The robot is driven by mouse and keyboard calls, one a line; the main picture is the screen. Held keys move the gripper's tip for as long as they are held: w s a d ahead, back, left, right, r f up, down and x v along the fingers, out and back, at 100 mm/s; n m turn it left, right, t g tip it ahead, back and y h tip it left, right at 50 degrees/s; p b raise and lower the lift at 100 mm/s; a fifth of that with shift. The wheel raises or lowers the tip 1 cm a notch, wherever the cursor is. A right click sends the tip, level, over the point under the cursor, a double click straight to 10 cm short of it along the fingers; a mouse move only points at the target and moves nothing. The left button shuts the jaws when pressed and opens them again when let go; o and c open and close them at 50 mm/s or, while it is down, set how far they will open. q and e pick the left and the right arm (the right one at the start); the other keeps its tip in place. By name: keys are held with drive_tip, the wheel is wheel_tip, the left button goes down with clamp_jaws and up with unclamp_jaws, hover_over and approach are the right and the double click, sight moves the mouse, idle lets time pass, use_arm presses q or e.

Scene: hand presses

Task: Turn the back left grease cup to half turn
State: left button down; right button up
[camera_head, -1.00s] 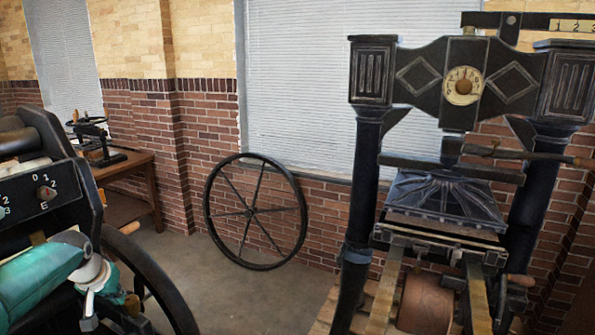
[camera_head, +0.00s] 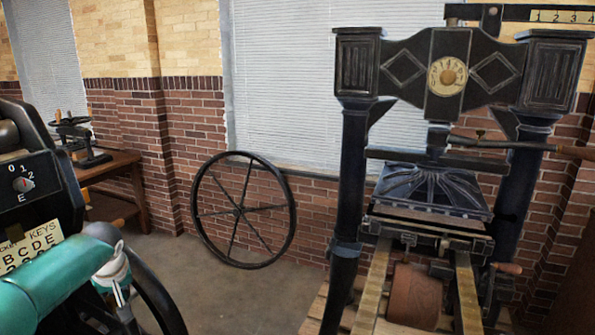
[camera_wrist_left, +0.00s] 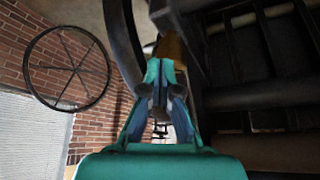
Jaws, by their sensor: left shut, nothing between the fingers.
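I cannot make out a part that is clearly the back left grease cup. On the dark machine at the left edge of the head view, a small knob (camera_head: 22,184) sits below a scale marked 0, 1, 2 and above the letter E. My left gripper (camera_head: 121,294) is at the lower left, in front of this machine, to the right of and lower than the knob. Its teal fingers (camera_wrist_left: 161,72) are shut and empty in the wrist view. A brownish-yellow part (camera_wrist_left: 177,47) shows just beyond them; contact cannot be told. My right gripper is not in view.
A yellow card (camera_head: 35,243) headed KEYS lies partly behind my left arm. A dark wheel rim (camera_head: 152,290) curves beside the gripper. A large spoked wheel (camera_head: 287,212) leans on the brick wall. A tall hand press (camera_head: 352,185) stands right. Bare floor (camera_head: 265,295) lies between.

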use_arm(q)
wheel_tip(320, 180, down, 3)
drive_tip(key=shift+r+b, duration=0.2)
drive_tip(key=shift+b, duration=0.5)
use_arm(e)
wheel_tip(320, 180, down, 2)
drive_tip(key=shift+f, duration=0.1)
use_arm(q)
drive_tip(key=shift+w+a, duration=0.1)
drive_tip(key=shift+a, duration=0.1)
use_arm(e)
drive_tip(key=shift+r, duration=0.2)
